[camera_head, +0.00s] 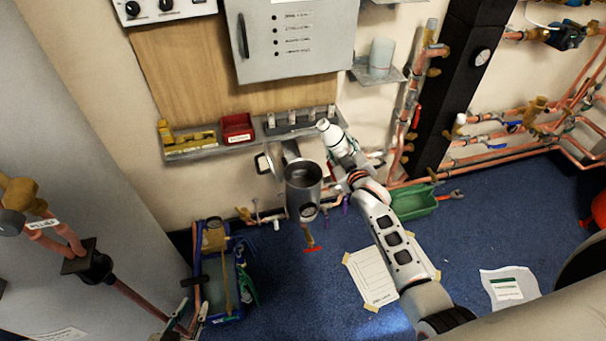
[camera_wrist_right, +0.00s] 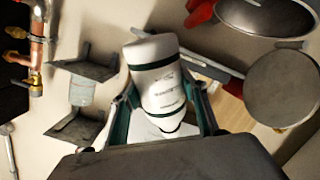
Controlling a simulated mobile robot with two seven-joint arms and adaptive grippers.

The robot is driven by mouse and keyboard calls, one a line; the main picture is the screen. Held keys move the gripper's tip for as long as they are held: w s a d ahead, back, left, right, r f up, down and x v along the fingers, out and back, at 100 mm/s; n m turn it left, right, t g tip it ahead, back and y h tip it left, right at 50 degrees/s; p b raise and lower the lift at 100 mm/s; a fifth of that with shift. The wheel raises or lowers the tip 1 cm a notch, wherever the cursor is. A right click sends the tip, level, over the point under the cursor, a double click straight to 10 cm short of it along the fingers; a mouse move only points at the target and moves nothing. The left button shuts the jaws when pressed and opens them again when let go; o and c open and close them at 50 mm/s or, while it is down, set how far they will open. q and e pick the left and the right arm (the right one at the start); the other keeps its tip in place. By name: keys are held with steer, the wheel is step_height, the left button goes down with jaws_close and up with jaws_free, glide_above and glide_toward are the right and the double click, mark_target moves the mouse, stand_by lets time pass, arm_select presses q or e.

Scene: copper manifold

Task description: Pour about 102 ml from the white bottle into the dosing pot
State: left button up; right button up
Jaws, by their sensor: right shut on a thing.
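The white bottle (camera_head: 333,139) is in my right gripper (camera_head: 346,157), which is shut around its body. In the head view its top end points up and to the left. The bottle (camera_wrist_right: 158,75) also shows in the right wrist view between the two fingers of the gripper (camera_wrist_right: 165,112). The dosing pot (camera_head: 303,187) is a grey metal cylinder with an open, dark mouth, left of and below the bottle in the head view. The bottle and pot look apart, and no stream of liquid shows. My left gripper is not in view.
A wall shelf (camera_head: 250,138) behind the pot carries a red bin (camera_head: 237,128), yellow items and small containers. Copper pipes (camera_head: 409,110) run up the wall on the right. A green tray (camera_head: 414,202) and a blue crate (camera_head: 222,275) stand on the floor.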

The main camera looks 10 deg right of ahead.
step_height(320, 180, down, 2)
steer(key=shift+d+f+n+g+h+b, duration=0.1)
steer(key=shift+n+g+h+b, duration=0.2)
steer(key=shift+n+b, duration=0.55)
steer(key=shift+d+r+n, duration=0.2)
steer(key=shift+d+n, duration=0.05)
steer(key=shift+n, duration=0.2)
steer(key=shift+s+d+f+n+h, duration=0.15)
steer(key=shift+s+d+n+h, duration=0.1)
steer(key=shift+n+h, duration=0.2)
steer(key=shift+d+n+g+h+b, duration=0.25)
steer(key=shift+n+g+h+b, duration=0.2)
steer(key=shift+n, duration=0.5)
steer(key=shift+w+a+r+n+p, duration=0.2)
steer(key=shift+a+r+n+p, duration=0.3)
steer(key=shift+r+n+p, duration=0.2)
steer(key=shift+a+h, duration=0.15)
steer(key=shift+h, duration=0.15)
steer(key=shift+n+g, duration=0.25)
steer(key=shift+n, duration=0.05)
steer(key=shift+n+h, duration=0.4)
steer(key=shift+n, duration=0.1)
